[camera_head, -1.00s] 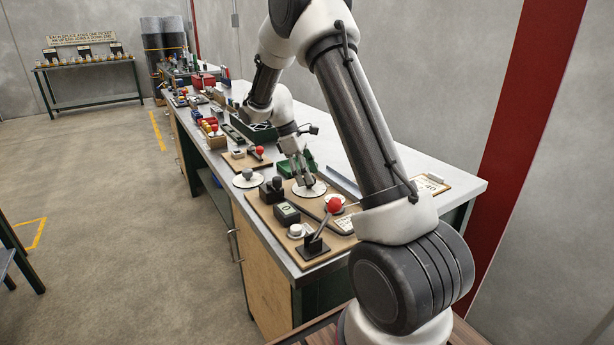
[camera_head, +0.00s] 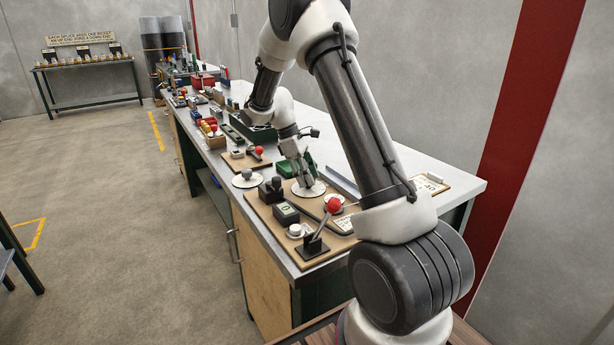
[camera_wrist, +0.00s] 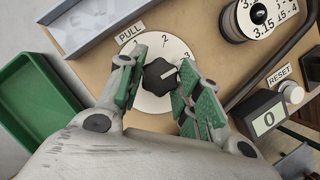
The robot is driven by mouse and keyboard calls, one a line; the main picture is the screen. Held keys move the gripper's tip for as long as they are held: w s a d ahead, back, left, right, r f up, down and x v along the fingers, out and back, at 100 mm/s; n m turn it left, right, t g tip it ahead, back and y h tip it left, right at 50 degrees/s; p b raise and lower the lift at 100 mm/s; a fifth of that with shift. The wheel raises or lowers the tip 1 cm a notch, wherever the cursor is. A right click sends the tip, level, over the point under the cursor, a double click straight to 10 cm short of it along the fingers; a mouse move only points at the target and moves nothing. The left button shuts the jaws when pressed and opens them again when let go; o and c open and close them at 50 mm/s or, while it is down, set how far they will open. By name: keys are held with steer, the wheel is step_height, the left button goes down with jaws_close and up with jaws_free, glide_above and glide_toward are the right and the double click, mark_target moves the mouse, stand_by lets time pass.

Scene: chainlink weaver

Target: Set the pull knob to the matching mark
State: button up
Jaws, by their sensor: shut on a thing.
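The pull knob (camera_wrist: 157,77) is black and lobed with a white pointer line, in the middle of a white round dial (camera_wrist: 150,103) in the wrist view. A PULL label (camera_wrist: 130,32) lies beside the dial. The marks 2 and 3 are readable, and the pointer aims to the right and slightly up, roughly toward the 3. My gripper (camera_wrist: 155,87) has its green-padded fingers on both sides of the knob and is shut on it. In the head view my gripper (camera_head: 306,183) is down at the dial (camera_head: 310,192), and its fingers hide the knob.
A counter (camera_wrist: 268,116) showing 0, a RESET button (camera_wrist: 292,91) and a numbered drum (camera_wrist: 237,20) stand right of the dial. A green tray (camera_wrist: 38,98) and a grey tray (camera_wrist: 88,22) lie to the left. A red-knobbed lever (camera_head: 333,205) stands near the front.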

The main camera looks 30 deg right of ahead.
steer(key=m, duration=0.2)
steer(key=m+y, duration=0.1)
steer(key=m, duration=0.1)
steer(key=shift+w+d+g+y, duration=0.1)
steer(key=shift+d+g+y, duration=0.05)
steer(key=shift+g+y, duration=0.15)
steer(key=shift+m+y, duration=0.7)
steer(key=shift+m, duration=1.4)
steer(key=o, duration=1)
steer(key=shift+r, duration=0.1)
steer(key=v, duration=1.1)
steer(key=shift+w+r, duration=0.3)
steer(key=shift+w, duration=0.1)
